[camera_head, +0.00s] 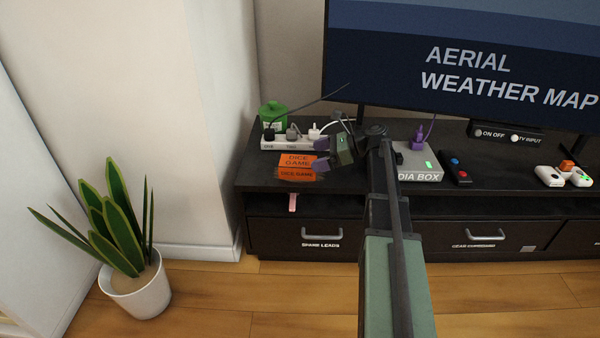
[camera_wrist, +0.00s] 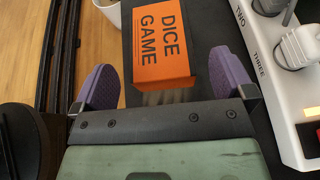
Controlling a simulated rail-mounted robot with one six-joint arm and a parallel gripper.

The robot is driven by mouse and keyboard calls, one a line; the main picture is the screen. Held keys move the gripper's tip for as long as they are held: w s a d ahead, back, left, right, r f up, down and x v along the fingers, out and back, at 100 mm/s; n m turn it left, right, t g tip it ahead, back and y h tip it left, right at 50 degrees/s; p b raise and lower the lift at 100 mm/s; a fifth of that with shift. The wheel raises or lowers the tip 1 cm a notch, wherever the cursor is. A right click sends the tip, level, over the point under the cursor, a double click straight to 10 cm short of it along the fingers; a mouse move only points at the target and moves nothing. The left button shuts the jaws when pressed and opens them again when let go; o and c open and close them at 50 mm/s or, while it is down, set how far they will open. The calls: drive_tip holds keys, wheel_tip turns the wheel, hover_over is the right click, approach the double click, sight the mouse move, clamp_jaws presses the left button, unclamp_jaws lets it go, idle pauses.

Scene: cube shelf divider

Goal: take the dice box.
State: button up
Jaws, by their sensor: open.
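The dice box (camera_head: 296,174) is orange with dark "DICE GAME" lettering. It lies on the dark cabinet top near the left front edge. It also shows in the wrist view (camera_wrist: 163,72), upper middle, just beyond my gripper (camera_wrist: 166,82). My gripper has two purple fingers, spread wide with nothing held. In the head view my gripper (camera_head: 320,155) is at the right end of the box. Whether a finger touches the box, I cannot tell.
A white power strip (camera_head: 280,143) with plugs lies just behind the box, and a green container (camera_head: 273,112) stands behind it. The grey media box (camera_head: 419,174) is to the right. A television (camera_head: 460,60) stands at the back. A potted plant (camera_head: 135,290) is on the floor.

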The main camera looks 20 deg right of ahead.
sight(301, 160)
drive_tip(key=b+x, duration=0.1)
drive_tip(key=x, duration=0.1)
drive_tip(key=b+x, duration=0.1)
drive_tip(key=x, duration=0.2)
drive_tip(key=shift+s+f, duration=0.1)
drive_tip(key=shift+f, duration=0.2)
drive_tip(key=shift+a, duration=0.15)
drive_tip(key=shift+r, duration=0.1)
drive_tip(key=c, duration=0.9)
drive_tip(key=shift+r, duration=0.1)
wheel_tip(301, 160, up, 20)
drive_tip(key=p, duration=2)
